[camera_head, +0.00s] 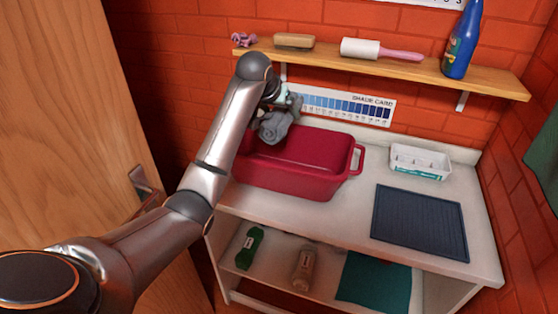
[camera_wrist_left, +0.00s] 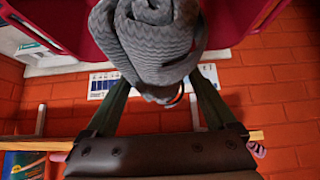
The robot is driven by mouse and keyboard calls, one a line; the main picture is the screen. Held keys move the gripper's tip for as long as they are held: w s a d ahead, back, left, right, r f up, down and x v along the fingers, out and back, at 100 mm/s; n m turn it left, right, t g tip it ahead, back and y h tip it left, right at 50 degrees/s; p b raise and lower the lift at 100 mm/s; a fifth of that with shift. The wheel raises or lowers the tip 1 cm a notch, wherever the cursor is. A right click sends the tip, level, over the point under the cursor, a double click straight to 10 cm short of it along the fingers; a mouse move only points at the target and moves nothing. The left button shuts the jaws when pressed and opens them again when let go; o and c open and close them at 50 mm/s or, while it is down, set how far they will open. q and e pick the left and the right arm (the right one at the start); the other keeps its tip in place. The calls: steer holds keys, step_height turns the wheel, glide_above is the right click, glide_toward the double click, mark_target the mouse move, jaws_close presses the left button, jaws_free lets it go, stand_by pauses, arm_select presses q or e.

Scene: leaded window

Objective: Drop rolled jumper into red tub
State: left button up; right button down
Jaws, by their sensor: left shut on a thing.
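The rolled jumper (camera_head: 277,124) is a grey knitted bundle. My left gripper (camera_head: 283,103) is shut on it and holds it over the back left part of the red tub. In the left wrist view the jumper (camera_wrist_left: 150,45) fills the space between and beyond the two fingers (camera_wrist_left: 158,88). The red tub (camera_head: 290,182) stands on the white counter, with a handle showing at its right end. It also shows behind the jumper in the wrist view (camera_wrist_left: 72,22). The jumper hides part of the tub's back left rim. My right gripper is not in view.
A wooden shelf (camera_head: 400,66) above holds a brush (camera_head: 294,41), a lint roller (camera_head: 362,48) and a blue bottle (camera_head: 462,42). A wooden door (camera_head: 70,120) stands at left.

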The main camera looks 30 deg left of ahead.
arm_select(q)
steer(key=shift+w+f, duration=0.1)
steer(key=shift+f, duration=1.6)
steer(key=o, duration=1.3)
steer(key=shift+o, duration=0.2)
steer(key=b+v, duration=0.1)
steer(key=v, duration=1.1)
steer(key=shift+s+r, duration=0.2)
